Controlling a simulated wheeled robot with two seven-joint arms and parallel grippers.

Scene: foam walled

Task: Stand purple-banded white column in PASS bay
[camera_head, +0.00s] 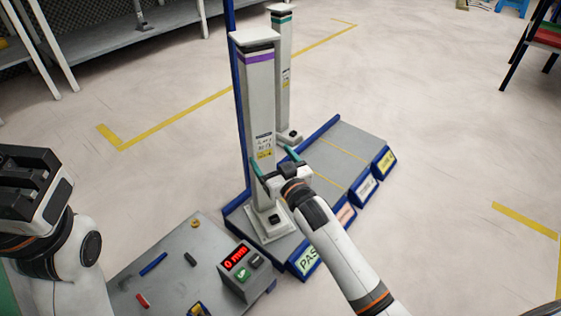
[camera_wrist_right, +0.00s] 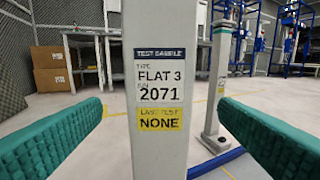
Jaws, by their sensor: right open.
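The purple-banded white column (camera_head: 259,100) stands upright on its square foot at the near left end of the blue-edged platform, behind the PASS label (camera_head: 308,260). The foot looks to be within the PASS bay, though its exact fit is hard to tell. My right gripper (camera_head: 275,163) is open at the column's lower half. In the right wrist view the column (camera_wrist_right: 160,30) stands between the green finger pads, with gaps on both sides. My left gripper (camera_head: 28,180) is at the left edge, away from the column; its jaws cannot be made out.
A green-banded white column (camera_head: 283,70) stands close behind. Other labelled bays (camera_head: 352,150) to the right look empty. A grey bench (camera_head: 165,265) at the front left carries a red "0 mm" display box (camera_head: 241,268) and small loose parts. Open floor lies to the right.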

